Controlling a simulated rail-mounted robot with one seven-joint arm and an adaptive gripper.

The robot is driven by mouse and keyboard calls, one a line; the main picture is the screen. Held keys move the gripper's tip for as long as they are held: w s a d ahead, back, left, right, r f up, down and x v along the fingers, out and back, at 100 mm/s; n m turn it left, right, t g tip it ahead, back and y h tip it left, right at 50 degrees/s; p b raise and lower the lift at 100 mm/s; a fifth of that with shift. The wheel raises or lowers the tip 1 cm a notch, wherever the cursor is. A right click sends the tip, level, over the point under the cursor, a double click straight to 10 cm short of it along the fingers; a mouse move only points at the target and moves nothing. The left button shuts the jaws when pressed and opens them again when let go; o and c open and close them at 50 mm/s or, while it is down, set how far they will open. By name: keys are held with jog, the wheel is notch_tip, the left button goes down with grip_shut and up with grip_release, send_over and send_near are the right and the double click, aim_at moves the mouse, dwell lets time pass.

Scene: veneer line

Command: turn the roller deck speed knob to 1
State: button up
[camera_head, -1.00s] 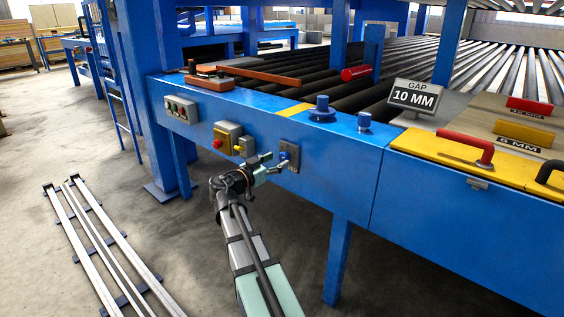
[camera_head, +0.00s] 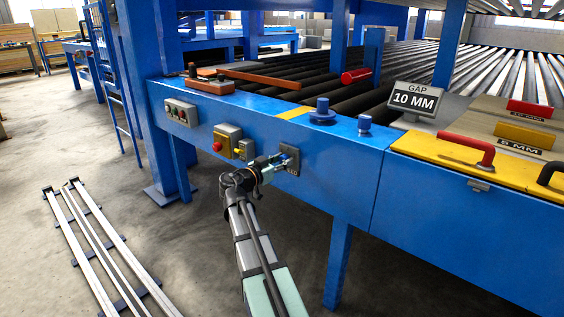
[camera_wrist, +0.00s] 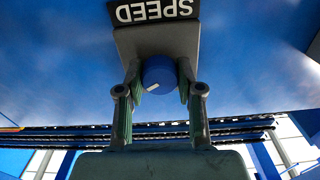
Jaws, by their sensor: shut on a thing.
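The roller deck speed knob (camera_wrist: 158,71) is a round blue knob with a white pointer mark on its rim. It sits on a grey plate (camera_wrist: 157,42) under a dark label reading SPEED (camera_wrist: 155,10), upside down in the wrist view. My gripper (camera_wrist: 158,82) has one finger on each side of the knob and is shut on it. In the head view my gripper (camera_head: 281,161) reaches the grey plate (camera_head: 291,168) on the blue front beam, and the fingers largely hide the knob. No scale numbers can be read.
Blue posts (camera_head: 322,110) stand on the beam above. A GAP 10 MM sign (camera_head: 413,98) and red handle (camera_head: 470,150) are at right.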

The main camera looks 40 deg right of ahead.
jog(key=shift+n, duration=0.3)
jog(key=n+p, duration=0.2)
jog(key=n, duration=0.3)
jog(key=shift+r+p, duration=0.15)
jog(key=shift+p, duration=0.15)
jog(key=n+p, duration=0.4)
jog(key=n, duration=0.2)
jog(key=n+p, duration=0.5)
jog(key=n, duration=0.1)
jog(key=shift+r+n, duration=0.1)
jog(key=shift+n, duration=0.3)
jog(key=n+p, duration=0.4)
jog(key=shift+n+p, duration=0.6)
jog(key=shift+n, duration=0.2)
jog(key=shift+f, duration=0.2)
